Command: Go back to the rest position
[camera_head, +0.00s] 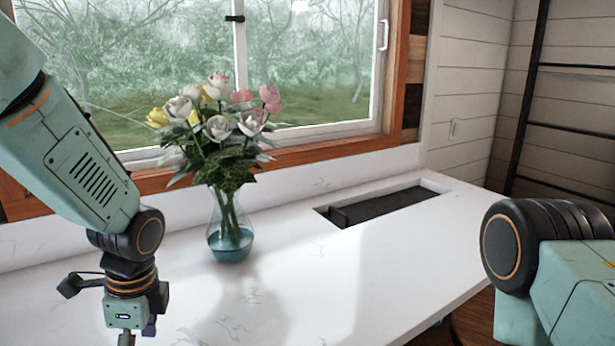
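My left arm comes in from the upper left and bends down over the white counter. My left gripper (124,338) hangs at its lower end, cut off by the bottom edge of the view, so its fingers hardly show. It is to the left of the flower vase and apart from it. My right arm shows only as a dark joint and a green link at the right edge. My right gripper is outside the view.
A glass vase (230,240) with roses (218,115) stands upright on the white counter (400,255). A dark recessed slot (385,205) lies behind it to the right. A wood-framed window (310,70) is behind; a dark ladder (529,95) stands at the right wall.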

